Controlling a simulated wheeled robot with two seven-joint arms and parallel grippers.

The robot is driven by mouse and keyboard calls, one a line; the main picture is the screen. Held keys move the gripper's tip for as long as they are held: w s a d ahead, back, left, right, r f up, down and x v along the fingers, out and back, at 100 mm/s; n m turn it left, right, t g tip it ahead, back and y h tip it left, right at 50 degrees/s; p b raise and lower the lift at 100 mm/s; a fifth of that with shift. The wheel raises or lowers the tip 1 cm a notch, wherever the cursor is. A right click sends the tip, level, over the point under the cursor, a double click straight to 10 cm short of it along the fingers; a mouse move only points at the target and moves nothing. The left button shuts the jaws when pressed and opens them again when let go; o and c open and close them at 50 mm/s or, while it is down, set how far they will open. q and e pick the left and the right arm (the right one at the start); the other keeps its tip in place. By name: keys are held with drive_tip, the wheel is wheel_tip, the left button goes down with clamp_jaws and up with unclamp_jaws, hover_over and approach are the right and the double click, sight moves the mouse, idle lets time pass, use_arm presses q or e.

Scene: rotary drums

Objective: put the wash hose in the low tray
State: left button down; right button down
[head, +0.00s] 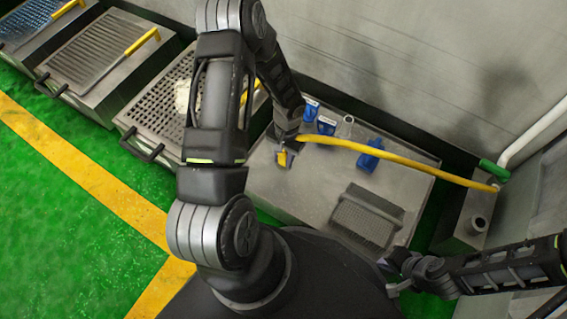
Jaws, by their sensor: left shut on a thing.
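The yellow wash hose (400,159) runs from a fitting by the wall at the right, across the grey metal bench, to my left gripper (285,151). My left gripper is shut on the hose near its free end, and a short yellow end piece shows below the jaws. A low grey tray with a mesh-like floor (366,217) sits at the bench's front right, apart from the hose. I cannot tell whether this is the task's low tray. My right gripper (391,278) is at the lower right, in front of the bench, its fingers apart and empty.
Blue items (369,154) and a small metal cup (347,121) stand on the bench. A green-handled valve (494,170) and white pipe are at the right. The bench's middle is largely clear.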

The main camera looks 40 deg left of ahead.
sight(283, 163)
use_arm(q)
drive_tip(key=shift+f+b, duration=0.7)
drive_tip(key=shift+f, duration=1.1)
drive_tip(key=shift+f, duration=0.2)
drive_tip(key=c, duration=1.1)
unclamp_jaws()
drive_tip(key=shift+r, duration=0.1)
drive_tip(key=shift+r, duration=0.2)
drive_tip(key=r+p, duration=0.1)
drive_tip(key=r, duration=0.3)
drive_tip(key=w+r+p, duration=0.1)
drive_tip(key=r+p, duration=0.1)
drive_tip(key=r, duration=0.1)
drive_tip(key=r+p, duration=0.2)
drive_tip(key=r, duration=0.2)
drive_tip(key=shift+w+r, duration=0.2)
drive_tip(key=shift+r, duration=0.15)
